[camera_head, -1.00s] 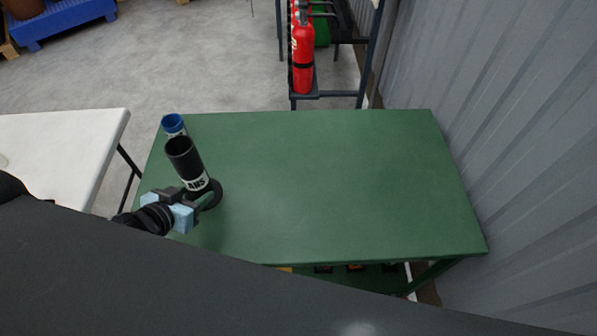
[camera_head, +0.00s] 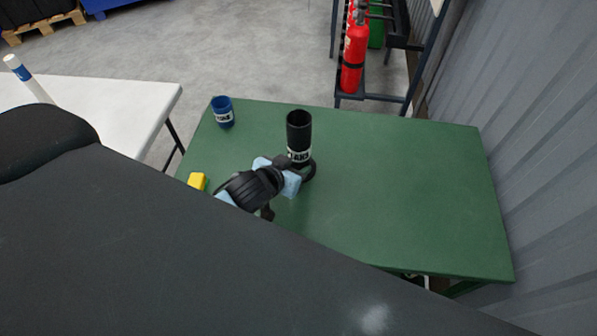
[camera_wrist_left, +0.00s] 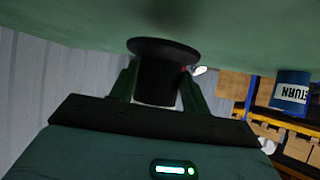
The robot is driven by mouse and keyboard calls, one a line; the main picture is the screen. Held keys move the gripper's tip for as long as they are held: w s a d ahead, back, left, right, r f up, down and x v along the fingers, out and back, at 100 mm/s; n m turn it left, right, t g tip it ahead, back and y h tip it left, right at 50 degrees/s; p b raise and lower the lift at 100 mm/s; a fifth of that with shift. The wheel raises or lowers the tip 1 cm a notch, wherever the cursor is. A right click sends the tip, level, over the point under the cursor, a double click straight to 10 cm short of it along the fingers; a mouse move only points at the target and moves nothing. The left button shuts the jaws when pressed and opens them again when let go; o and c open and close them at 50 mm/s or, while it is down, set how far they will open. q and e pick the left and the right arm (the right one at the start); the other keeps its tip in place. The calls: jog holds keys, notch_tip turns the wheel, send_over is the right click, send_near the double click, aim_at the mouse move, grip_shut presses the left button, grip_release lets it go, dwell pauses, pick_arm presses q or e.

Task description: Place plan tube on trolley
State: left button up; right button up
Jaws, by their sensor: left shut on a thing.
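The black plan tube (camera_head: 299,132) is upright, with an open top, a partly readable white label and a wide round base. My left gripper (camera_head: 291,172) is shut on its lower part, over the middle-left of the green top (camera_head: 400,190), which looks like the trolley's. In the left wrist view the tube (camera_wrist_left: 157,82) sits between the fingers, its round base (camera_wrist_left: 163,49) close to the green surface. I cannot tell whether the base touches it. My right gripper is not in view.
A blue cup (camera_head: 222,111) stands at the green top's back left; a yellow object (camera_head: 197,181) lies at the left. A white table (camera_head: 120,105) with a white-and-blue tube (camera_head: 28,78) is further left. A red extinguisher rack is behind. The green top's right side is clear.

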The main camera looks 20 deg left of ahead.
pick_arm(q)
jog(key=shift+w+d, duration=0.1)
jog(key=shift+d, duration=0.05)
jog(key=f, duration=0.2)
jog(key=shift+w+d+f, duration=0.3)
jog(key=shift+w+d, duration=0.05)
jog(key=shift+d, duration=0.05)
jog(key=shift+f, duration=0.4)
jog(key=shift+f, duration=0.15)
jog(key=o, duration=1.3)
jog(key=shift+f, duration=0.1)
jog(key=shift+r, duration=0.3)
jog(key=v, duration=1.2)
jog(key=shift+f+p, duration=0.1)
jog(key=shift+p, duration=0.2)
